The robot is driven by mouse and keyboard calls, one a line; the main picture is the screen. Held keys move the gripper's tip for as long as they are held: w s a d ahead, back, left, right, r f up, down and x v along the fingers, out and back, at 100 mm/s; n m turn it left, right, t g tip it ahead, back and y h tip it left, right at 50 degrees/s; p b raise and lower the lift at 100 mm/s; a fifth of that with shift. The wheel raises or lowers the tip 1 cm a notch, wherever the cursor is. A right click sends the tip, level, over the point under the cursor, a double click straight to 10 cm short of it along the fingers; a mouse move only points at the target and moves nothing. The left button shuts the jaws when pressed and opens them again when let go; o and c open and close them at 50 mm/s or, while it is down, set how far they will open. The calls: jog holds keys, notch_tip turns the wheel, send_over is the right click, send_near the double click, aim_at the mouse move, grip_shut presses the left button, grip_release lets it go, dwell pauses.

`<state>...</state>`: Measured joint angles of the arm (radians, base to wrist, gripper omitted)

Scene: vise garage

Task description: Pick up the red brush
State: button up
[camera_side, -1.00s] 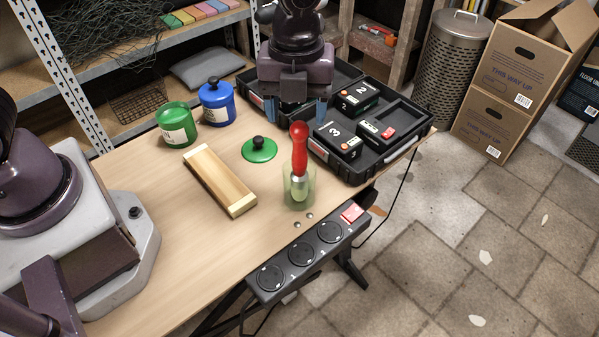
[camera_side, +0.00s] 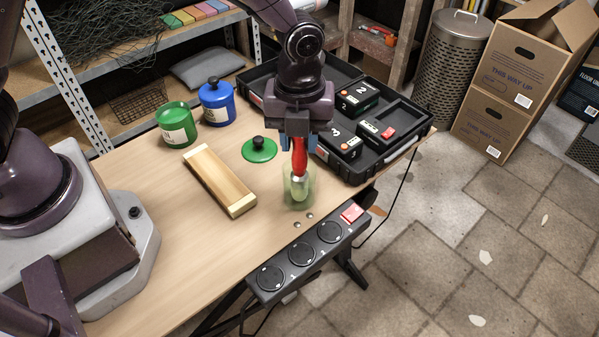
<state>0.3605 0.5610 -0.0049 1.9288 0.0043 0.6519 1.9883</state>
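The red brush (camera_side: 299,160) stands upright in a translucent green cup (camera_side: 298,195) near the table's front edge. Its red handle points up and its lower end is inside the cup. My gripper (camera_side: 299,145) is directly over the cup, pointing down, with its blue-tipped fingers apart on either side of the upper handle. The top of the handle is hidden by the gripper. I cannot tell whether the fingers touch the handle.
A black case (camera_side: 408,148) with numbered blocks lies behind right. A green lid (camera_side: 259,150), a wooden tray (camera_side: 220,180), a green jar (camera_side: 177,125) and a blue jar (camera_side: 217,102) are to the left. A power strip (camera_side: 301,256) runs along the front edge.

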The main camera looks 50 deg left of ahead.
notch_tip(320, 180, up, 10)
dwell(0.6)
jog(key=shift+a, duration=0.1)
dwell(0.6)
jog(key=s+a+r+g+y, duration=0.1)
jog(key=s+a+g, duration=0.15)
jog(key=a, duration=1.15)
jog(key=s+a+r+g+y, duration=0.1)
jog(key=s+a, duration=0.2)
jog(key=a, duration=1.1)
jog(key=shift+f, duration=2.9)
jog(key=shift+s+f, duration=0.1)
jog(key=shift+f, duration=0.7)
